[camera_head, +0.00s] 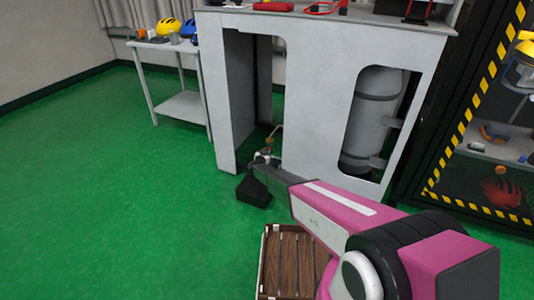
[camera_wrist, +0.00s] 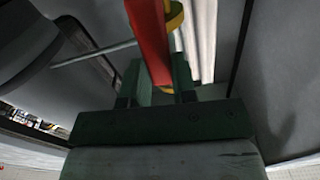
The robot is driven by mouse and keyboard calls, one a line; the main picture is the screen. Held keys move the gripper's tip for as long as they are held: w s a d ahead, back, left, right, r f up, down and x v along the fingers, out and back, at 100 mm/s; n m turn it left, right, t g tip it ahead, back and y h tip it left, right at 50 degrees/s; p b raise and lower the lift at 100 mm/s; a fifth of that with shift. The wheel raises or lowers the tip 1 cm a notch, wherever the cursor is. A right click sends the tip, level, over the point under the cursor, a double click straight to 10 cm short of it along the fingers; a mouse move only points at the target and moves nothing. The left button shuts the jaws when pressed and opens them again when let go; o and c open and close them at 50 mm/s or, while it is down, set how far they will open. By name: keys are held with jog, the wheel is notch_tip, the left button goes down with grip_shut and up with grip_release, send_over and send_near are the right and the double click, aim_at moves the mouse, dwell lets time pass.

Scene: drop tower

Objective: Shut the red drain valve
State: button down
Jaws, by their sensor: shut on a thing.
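The red valve handle (camera_wrist: 150,40) shows in the wrist view as a long red bar running up from between my fingers. My gripper (camera_wrist: 158,80) is shut on it, with one dark green finger on each side. A yellow part (camera_wrist: 174,15) sits just right of the handle at the top. In the head view my arm reaches into the opening under the grey cabinet (camera_head: 290,100). Small pale and brass-coloured fittings (camera_head: 265,156) show at the arm's end there. The red handle cannot be made out in the head view, and the valve's body is largely hidden.
A grey cylinder (camera_head: 374,110) stands in the cabinet's right opening. A wooden slatted crate (camera_head: 262,268) lies on the floor under my arm. A side table (camera_head: 183,105) with helmets stands at the back left. Green floor (camera_head: 90,180) is clear at left.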

jog(key=shift+s+d+m, duration=0.1)
jog(key=shift+m, duration=0.2)
jog(key=s+d+f+m, duration=0.1)
jog(key=d+f+m, duration=0.3)
jog(key=m, duration=1.2)
jog(key=shift+s+d+f, duration=0.15)
jog(key=shift+s+f, duration=0.2)
jog(key=shift+f, duration=0.35)
jog(key=shift+m, duration=0.3)
jog(key=c, duration=0.9)
grip_release()
